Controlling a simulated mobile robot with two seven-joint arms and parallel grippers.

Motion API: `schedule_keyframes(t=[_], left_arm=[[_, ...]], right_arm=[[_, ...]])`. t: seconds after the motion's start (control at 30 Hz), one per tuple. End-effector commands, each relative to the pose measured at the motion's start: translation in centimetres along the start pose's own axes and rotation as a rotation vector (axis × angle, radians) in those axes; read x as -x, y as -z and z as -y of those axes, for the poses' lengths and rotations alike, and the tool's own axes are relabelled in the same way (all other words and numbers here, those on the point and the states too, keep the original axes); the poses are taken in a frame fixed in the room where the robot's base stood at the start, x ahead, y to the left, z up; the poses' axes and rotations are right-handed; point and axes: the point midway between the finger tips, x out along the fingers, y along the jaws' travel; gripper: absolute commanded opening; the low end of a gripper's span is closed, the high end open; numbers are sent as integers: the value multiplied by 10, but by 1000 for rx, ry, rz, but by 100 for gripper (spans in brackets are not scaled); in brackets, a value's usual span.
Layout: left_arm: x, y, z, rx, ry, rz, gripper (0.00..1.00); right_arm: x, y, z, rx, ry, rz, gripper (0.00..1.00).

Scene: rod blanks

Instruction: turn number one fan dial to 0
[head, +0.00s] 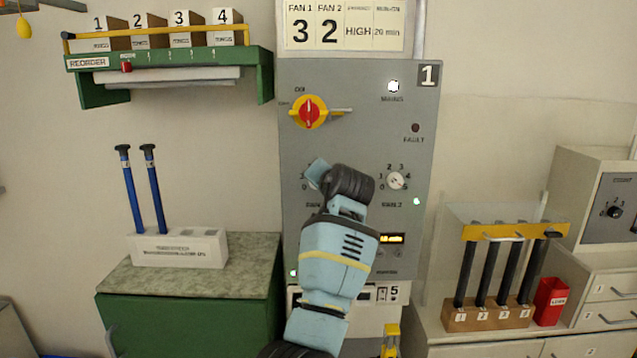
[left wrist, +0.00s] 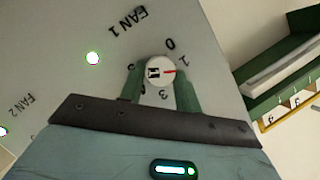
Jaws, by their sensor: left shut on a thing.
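The FAN 1 dial (left wrist: 159,71) is a small round white knob on the grey panel (head: 350,85). Its red mark points right in the left wrist view, close to the 1, seemingly a little past it away from the 0. My left gripper (left wrist: 162,88) is shut on the dial, with one green finger on each side. In the head view my left gripper (head: 317,175) and wrist cover this dial, leaving only part of its scale visible. The digit 2 on its scale is hidden by a finger. My right gripper is not in view.
The FAN 2 dial (head: 396,180) is just right of my wrist. A red and yellow rotary switch (head: 309,112) sits above. A card (head: 342,25) reads FAN 1 3, FAN 2 2. A green shelf (head: 262,75) and a rack of black rods (head: 500,270) flank the panel.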

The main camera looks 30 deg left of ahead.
Motion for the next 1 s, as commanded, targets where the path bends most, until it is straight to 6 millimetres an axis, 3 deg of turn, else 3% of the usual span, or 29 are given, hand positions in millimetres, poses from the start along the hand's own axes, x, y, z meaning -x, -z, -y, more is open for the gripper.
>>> schedule_keyframes(t=[1.0], left_arm=[[-2, -4, 10, 862, -355, -3, 10]], right_arm=[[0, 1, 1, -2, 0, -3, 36]])
